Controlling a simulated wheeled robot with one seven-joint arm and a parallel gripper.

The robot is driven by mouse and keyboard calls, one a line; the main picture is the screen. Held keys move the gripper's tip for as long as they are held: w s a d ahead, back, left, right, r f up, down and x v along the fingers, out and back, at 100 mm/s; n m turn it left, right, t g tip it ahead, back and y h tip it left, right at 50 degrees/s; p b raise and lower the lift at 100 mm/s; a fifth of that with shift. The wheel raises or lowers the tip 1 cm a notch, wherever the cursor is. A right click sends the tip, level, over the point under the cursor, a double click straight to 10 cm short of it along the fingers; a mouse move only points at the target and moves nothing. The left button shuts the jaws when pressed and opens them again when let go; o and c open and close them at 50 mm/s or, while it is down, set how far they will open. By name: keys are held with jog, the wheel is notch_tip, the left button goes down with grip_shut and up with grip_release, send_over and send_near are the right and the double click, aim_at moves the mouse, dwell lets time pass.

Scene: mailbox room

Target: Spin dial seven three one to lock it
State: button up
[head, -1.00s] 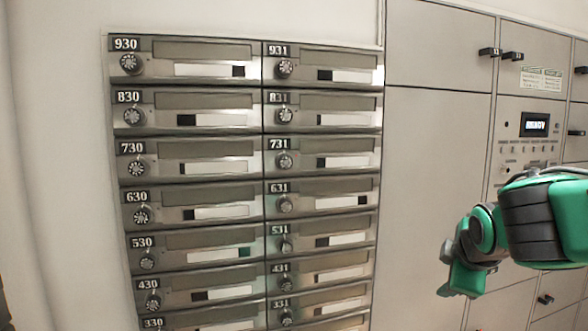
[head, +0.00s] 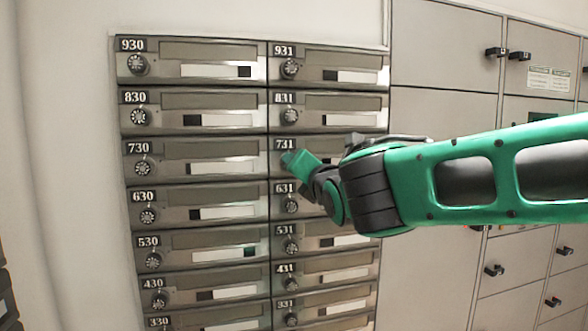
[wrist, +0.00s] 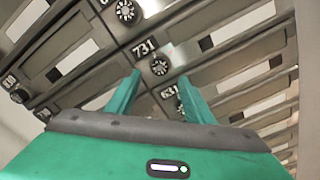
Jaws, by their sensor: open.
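Mailbox 731 (head: 284,144) is in the right column of the mailbox bank, third row down. In the head view its dial is hidden behind my gripper (head: 292,162). My gripper (wrist: 160,80) is open, with one green finger at each side of the dial's line. The dial shows just past and between the fingertips. I cannot tell whether either finger touches it.
Dial 831 (head: 290,116) sits above and dial 631 (head: 290,204) below, both close to my gripper. Dial 730 (head: 142,168) is in the left column. Larger grey lockers with black handles (head: 496,52) stand at the right.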

jog(key=x, duration=0.7)
jog(key=shift+f, duration=0.1)
jog(key=shift+c, duration=0.3)
jog(key=c, duration=1)
